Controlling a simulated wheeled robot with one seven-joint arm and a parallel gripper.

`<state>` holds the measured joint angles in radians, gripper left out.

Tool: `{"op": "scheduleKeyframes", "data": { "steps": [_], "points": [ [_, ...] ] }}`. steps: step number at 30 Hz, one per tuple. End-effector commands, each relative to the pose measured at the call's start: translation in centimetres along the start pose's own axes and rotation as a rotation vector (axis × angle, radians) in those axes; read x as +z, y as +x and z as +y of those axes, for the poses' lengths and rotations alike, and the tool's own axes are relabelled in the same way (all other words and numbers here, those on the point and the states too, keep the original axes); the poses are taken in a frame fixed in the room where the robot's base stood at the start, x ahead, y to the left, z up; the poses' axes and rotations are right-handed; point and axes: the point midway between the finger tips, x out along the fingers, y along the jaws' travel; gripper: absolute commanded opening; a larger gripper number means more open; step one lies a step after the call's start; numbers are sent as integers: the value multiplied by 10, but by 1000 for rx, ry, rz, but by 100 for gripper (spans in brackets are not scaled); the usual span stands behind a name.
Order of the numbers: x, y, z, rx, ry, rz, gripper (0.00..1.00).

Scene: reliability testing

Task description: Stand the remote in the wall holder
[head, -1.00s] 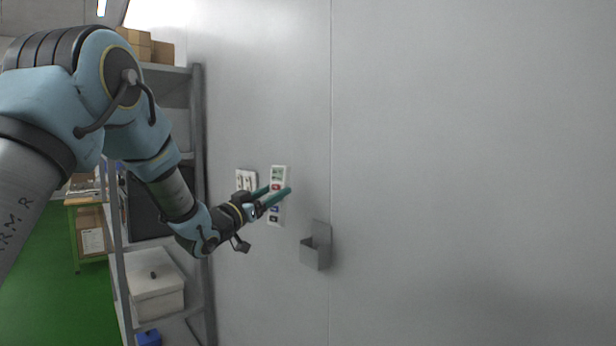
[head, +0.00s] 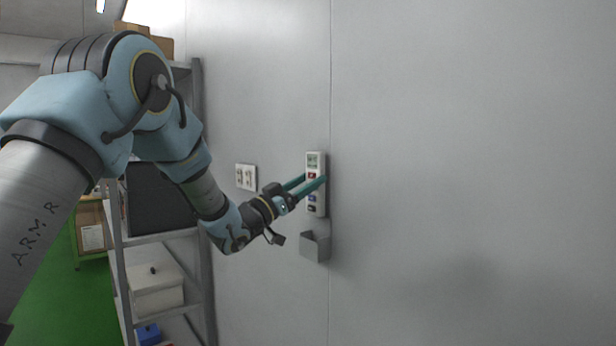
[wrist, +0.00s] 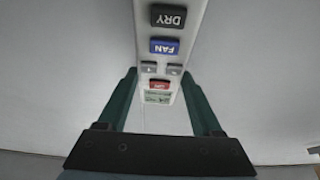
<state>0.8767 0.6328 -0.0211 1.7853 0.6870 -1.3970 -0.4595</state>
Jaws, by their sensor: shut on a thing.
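The remote (head: 316,200) is white with a small screen at its top and red, blue and dark buttons. It is upright, screen end up. My gripper (head: 316,182) is shut on it around its middle. In the wrist view the remote (wrist: 165,75) lies between the two green fingers of my gripper (wrist: 165,95), with its DRY and FAN buttons showing. The wall holder (head: 314,247) is a grey open-topped pocket on the wall. The remote is above it, its lower end a little over the holder's opening in the head view. The exact gap and depth cannot be told.
A white switch plate (head: 246,177) is on the wall left of my gripper. A grey metal shelf (head: 200,120) with a white box (head: 157,293) stands further left. The wall to the right is bare and clear.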

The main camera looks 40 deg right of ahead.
Motion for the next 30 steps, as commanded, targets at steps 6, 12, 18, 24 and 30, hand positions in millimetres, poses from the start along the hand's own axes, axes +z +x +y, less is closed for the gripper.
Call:
{"op": "scheduleKeyframes", "data": {
  "steps": [6,12,18,24,30],
  "points": [
    [17,-7,0,0,0,0,3],
    [31,-13,0,0,1,0,3],
    [45,-19,0,-1,0,0,3],
    [59,-24,0,-1,0,0,3],
    [75,-32,0,-1,1,0,3]
  ]
}}
